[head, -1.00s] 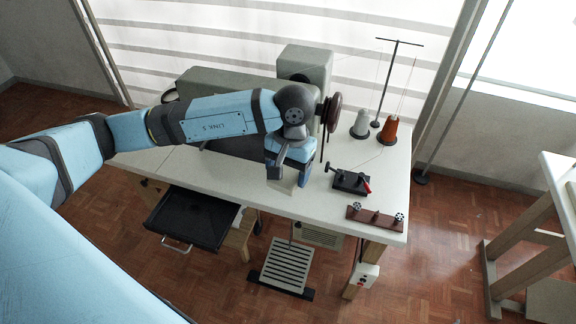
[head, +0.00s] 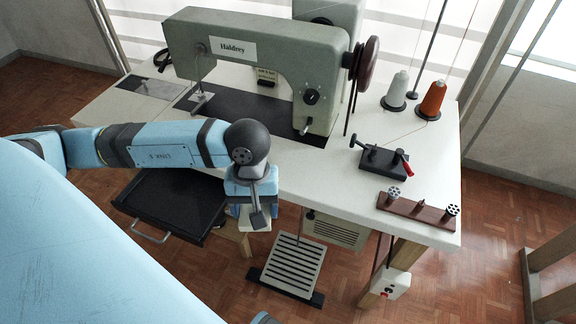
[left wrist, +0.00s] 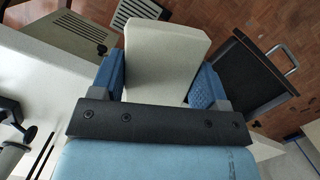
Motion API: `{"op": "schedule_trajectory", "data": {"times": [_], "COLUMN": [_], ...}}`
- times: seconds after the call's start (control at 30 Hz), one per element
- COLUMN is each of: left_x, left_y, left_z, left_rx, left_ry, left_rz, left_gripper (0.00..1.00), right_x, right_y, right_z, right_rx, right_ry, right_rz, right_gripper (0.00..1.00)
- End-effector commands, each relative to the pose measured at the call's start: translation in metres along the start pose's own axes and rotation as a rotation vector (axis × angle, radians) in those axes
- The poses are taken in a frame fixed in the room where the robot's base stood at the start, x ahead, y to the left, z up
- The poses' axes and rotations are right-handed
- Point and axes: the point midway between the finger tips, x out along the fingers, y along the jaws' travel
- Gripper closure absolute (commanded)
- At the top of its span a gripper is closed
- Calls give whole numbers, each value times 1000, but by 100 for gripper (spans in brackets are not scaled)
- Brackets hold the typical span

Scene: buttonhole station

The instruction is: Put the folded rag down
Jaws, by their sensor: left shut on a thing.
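My left gripper (head: 252,216) is shut on the folded rag, a pale cream slab that shows best in the left wrist view (left wrist: 162,62), between the two blue fingers (left wrist: 155,92). In the head view only a small pale part of the rag (head: 263,225) shows under the gripper. The gripper holds it at the front edge of the white table (head: 330,170), just right of the open black drawer (head: 175,195). Height above the floor is hard to tell.
A grey sewing machine (head: 260,60) stands at the back of the table. A black clamp block (head: 384,162), a brown rack (head: 415,208) and white (head: 397,90) and orange (head: 432,99) thread cones are on the right. A slatted pedal (head: 292,262) is below. The front middle tabletop is clear.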

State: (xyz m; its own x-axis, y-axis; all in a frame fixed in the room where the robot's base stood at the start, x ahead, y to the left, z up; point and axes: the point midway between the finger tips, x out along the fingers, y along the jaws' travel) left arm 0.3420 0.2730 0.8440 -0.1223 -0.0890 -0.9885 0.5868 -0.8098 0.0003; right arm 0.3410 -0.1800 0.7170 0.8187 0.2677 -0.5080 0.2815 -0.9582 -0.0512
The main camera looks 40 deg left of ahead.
Motion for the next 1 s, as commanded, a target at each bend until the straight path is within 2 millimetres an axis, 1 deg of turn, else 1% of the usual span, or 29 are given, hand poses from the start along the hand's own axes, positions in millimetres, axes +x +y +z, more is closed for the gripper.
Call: {"op": "schedule_trajectory", "data": {"times": [0.07, 0.17, 0.5, 0.6, 0.73, 0.87, 0.97, 1.0], "left_x": [-2, -6, -18, -21, -24, -23, -13, -6], "left_y": [5, 15, 50, 59, 65, 67, 67, 67], "left_z": [-12, -34, -118, -138, -155, -161, -162, -162], "left_rx": [-5, -6, -5, -4, -3, -1, -1, -2], "left_ry": [2, 1, 0, -2, -1, -1, -4, -5], "left_rz": [2, 4, 3, 3, 2, 0, -1, -1], "left_gripper": [54, 54, 54, 54, 54, 54, 54, 54], "right_x": [0, -1, 0, 0, 0, 1, 1, 2], "right_y": [0, 0, 0, 0, 0, 0, 0, 0], "right_z": [0, -1, 2, 2, 3, 3, 4, 4], "right_rx": [0, 0, -1, -1, -1, 0, 0, 0], "right_ry": [-1, -2, -2, -3, -3, -3, -3, -3], "right_rz": [-1, -1, 0, 0, -1, -1, -1, -1], "right_gripper": [6, 6, 6, 6, 6, 6, 6, 6]}}
